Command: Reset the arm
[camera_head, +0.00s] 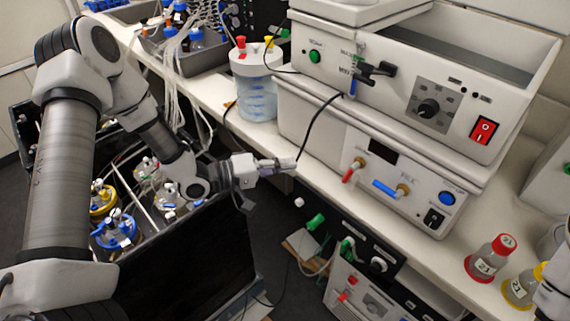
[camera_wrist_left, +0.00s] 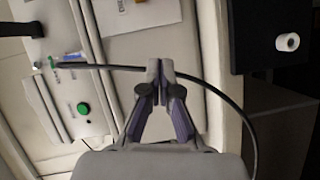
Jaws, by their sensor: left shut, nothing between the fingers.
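My left arm comes in from the left in the head view and reaches out over the dark open-topped box. My left gripper (camera_head: 284,164) is shut and empty in front of the bench edge, below the white stacked device. In the left wrist view the gripper's two fingertips (camera_wrist_left: 160,70) are together. A black cable (camera_head: 314,124) hangs from the device down towards the fingertips. It also shows in the left wrist view as a curve (camera_wrist_left: 215,88) past the fingertips; I cannot tell whether they touch it. My right gripper does not show.
The white device (camera_head: 355,130) stands on the bench (camera_head: 480,247). A lidded container of blue liquid (camera_head: 256,90) is left of it. A red-capped bottle (camera_head: 486,262) and a yellow-capped bottle (camera_head: 520,288) stand at right. The dark box (camera_head: 190,262) holds several capped vessels. A lower device (camera_head: 362,297) sits below.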

